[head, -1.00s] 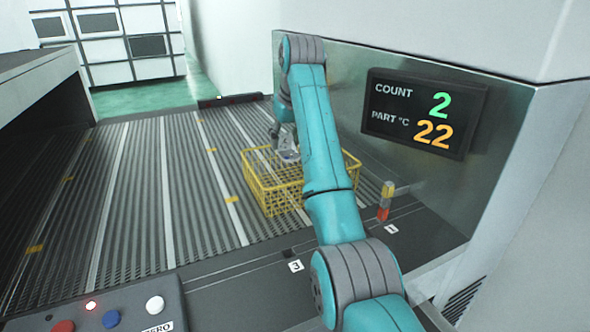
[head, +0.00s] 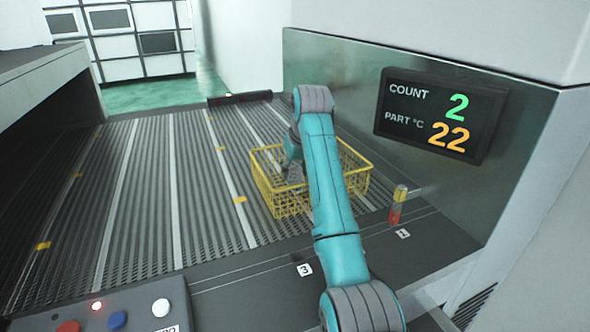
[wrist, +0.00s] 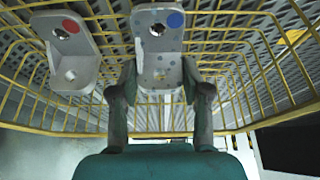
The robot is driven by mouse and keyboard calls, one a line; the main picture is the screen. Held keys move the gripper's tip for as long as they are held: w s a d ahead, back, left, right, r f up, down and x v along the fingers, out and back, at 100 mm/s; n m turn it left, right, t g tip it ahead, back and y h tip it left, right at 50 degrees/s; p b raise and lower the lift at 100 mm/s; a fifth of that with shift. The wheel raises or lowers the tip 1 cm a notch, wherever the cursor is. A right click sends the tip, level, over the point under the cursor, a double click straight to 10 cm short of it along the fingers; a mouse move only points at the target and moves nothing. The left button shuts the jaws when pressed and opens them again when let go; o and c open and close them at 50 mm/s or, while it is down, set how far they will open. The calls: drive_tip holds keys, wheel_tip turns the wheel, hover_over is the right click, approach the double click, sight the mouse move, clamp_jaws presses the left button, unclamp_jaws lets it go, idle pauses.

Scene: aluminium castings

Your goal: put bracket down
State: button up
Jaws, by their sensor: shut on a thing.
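My gripper (wrist: 160,84) is shut on a grey cast bracket (wrist: 158,65) with a blue dot, its two fingers on either side of it. In the head view my gripper (head: 292,174) is down inside the yellow wire basket (head: 283,207), largely behind my arm. The basket's wires (wrist: 240,62) surround the bracket in the wrist view. A second grey bracket (wrist: 74,55), with a red dot, sits to the left, apart from the held one. I cannot tell whether the held bracket touches the basket floor.
The basket stands on a ribbed conveyor bed (head: 150,190). A small red and yellow post (head: 397,206) stands right of it, near a wall display (head: 440,115) reading count 2, part 22 °C. A button box (head: 120,310) is at front left.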

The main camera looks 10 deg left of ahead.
drive_tip(key=o, duration=1.2)
drive_tip(key=shift+f, duration=0.1)
drive_tip(key=shift+c, duration=0.2)
